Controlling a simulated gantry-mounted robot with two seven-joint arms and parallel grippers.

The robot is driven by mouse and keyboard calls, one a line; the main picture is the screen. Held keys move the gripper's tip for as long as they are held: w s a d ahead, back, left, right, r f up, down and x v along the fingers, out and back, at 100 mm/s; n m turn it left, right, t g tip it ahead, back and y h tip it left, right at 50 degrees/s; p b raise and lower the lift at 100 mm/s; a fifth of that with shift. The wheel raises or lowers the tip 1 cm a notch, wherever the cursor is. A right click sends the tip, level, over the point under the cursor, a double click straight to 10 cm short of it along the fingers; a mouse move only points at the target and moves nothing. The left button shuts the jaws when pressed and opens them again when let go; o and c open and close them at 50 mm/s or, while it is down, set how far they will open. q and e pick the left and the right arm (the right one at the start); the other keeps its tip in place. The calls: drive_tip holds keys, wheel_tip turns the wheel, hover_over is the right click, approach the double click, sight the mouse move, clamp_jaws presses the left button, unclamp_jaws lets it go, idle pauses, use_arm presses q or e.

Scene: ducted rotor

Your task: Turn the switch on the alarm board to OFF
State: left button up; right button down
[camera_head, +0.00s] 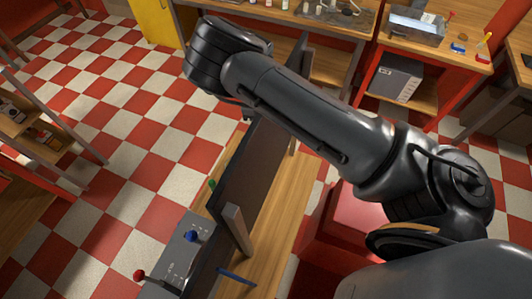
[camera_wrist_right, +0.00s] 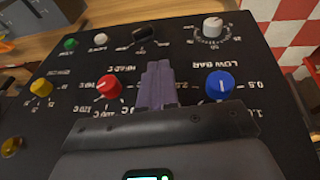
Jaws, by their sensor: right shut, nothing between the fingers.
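In the right wrist view a black board (camera_wrist_right: 255,110) fills most of the picture, its white lettering upside down. It carries a red knob (camera_wrist_right: 108,86), a blue knob (camera_wrist_right: 219,84), a white dial (camera_wrist_right: 212,27), a yellow knob (camera_wrist_right: 41,87) and a dark part (camera_wrist_right: 143,35) that may be a switch. I cannot read an OFF mark. My right gripper (camera_wrist_right: 158,72) is shut and empty, between the red and blue knobs in the picture. I cannot tell whether it touches the board. In the head view my right arm hides the gripper. My left gripper is not in view.
The head view shows a dark upright panel (camera_head: 250,170) on a wooden bench (camera_head: 285,215). A grey box (camera_head: 178,252) with a blue knob and a red-ball lever (camera_head: 140,274) is beside it. A workbench (camera_head: 340,30) stands behind. Checkered floor (camera_head: 100,110) is open at left.

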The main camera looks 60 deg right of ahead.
drive_tip(key=a+p+x, duration=0.1)
drive_tip(key=p+x, duration=0.2)
drive_tip(key=x, duration=1.1)
drive_tip(key=shift+w+a+p, duration=0.2)
drive_tip(key=shift+w+p, duration=0.2)
drive_tip(key=shift+d+f, duration=0.1)
